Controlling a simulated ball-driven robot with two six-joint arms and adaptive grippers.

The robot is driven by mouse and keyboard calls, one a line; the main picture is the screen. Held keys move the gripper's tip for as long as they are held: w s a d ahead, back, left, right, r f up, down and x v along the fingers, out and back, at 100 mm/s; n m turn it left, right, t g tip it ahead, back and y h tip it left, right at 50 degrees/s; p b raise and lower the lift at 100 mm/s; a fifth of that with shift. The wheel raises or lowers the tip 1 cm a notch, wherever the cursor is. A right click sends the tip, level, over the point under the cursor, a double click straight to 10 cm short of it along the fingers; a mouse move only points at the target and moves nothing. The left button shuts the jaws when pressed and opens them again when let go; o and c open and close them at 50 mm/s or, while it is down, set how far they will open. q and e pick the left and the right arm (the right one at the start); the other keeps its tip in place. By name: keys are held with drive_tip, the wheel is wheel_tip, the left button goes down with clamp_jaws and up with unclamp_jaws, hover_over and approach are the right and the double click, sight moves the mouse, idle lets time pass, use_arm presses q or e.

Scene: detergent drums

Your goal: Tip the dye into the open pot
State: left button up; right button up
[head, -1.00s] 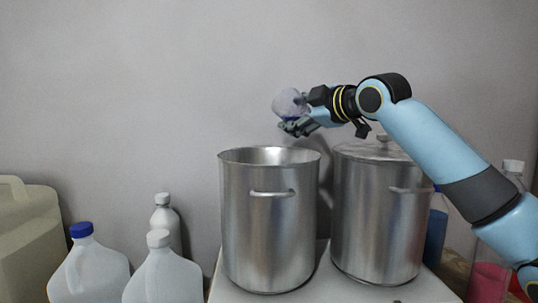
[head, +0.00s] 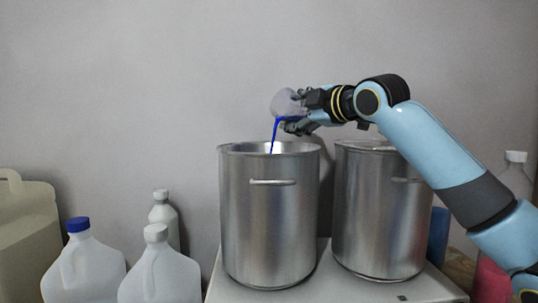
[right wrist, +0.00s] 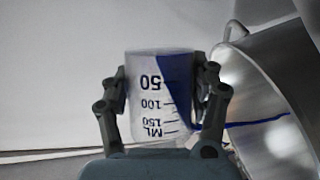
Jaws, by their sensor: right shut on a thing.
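My right gripper (head: 303,112) is shut on a clear measuring beaker (head: 285,103) and holds it tilted above the open pot (head: 270,215). Blue dye (head: 276,134) runs in a thin stream from the beaker down into the pot's mouth. In the right wrist view the beaker (right wrist: 150,97) sits between both fingers of the gripper (right wrist: 163,100), its scale upside down, with blue dye (right wrist: 178,85) along its right side. The pot (right wrist: 265,110) also shows there, with blue on its inner wall. The pot's bottom is hidden. My left gripper is out of view.
A second steel pot (head: 378,215), with a lid, stands right of the open one on a white stand (head: 415,290). White jugs (head: 85,265) and a bottle (head: 163,215) stand at left, beside a beige canister (head: 25,240). A pink-filled bottle (head: 492,280) stands at right.

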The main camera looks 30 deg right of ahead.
drive_tip(key=shift+b, duration=0.4)
drive_tip(key=shift+s+a+r+n+t+b, duration=0.2)
drive_tip(key=shift+a+n+b, duration=0.15)
drive_tip(key=shift+a+n, duration=0.15)
drive_tip(key=shift+s+a+r+n+t+b, duration=0.15)
drive_tip(key=shift+a+r+n+t+b, duration=0.05)
drive_tip(key=shift+a+n+b, duration=0.25)
idle(0.5)
drive_tip(key=shift+w+d+f+n, duration=0.1)
drive_tip(key=shift+d+f+n, duration=0.2)
drive_tip(key=shift+n, duration=0.25)
drive_tip(key=shift+n, duration=0.3)
